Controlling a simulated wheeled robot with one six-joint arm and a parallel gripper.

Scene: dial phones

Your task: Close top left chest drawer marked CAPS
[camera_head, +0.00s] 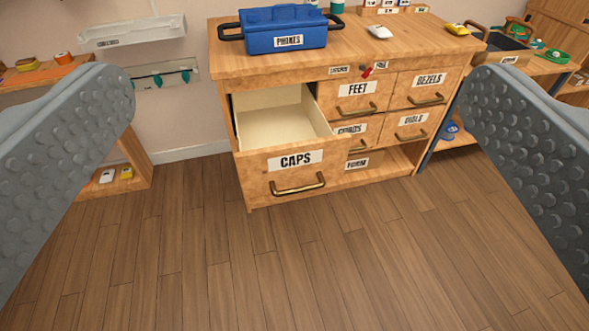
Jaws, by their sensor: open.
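The wooden chest (221,62) stands ahead against the wall. Its top left drawer, marked CAPS (264,174), is pulled well out toward me. The drawer's pale inside looks empty, and its front carries a white label and a brass handle (298,185). My gripper (299,95) is wide open, with one grey studded finger at the left edge and one at the right. It is empty and apart from the drawer, which shows between the fingers.
The other labelled drawers, such as FEET (357,89) and BEZELS (428,80), look shut. A blue box marked PHONES (286,37) sits on the chest top. A shelf unit (135,160) stands left and a bench (553,68) right. The wood floor (300,270) in front is clear.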

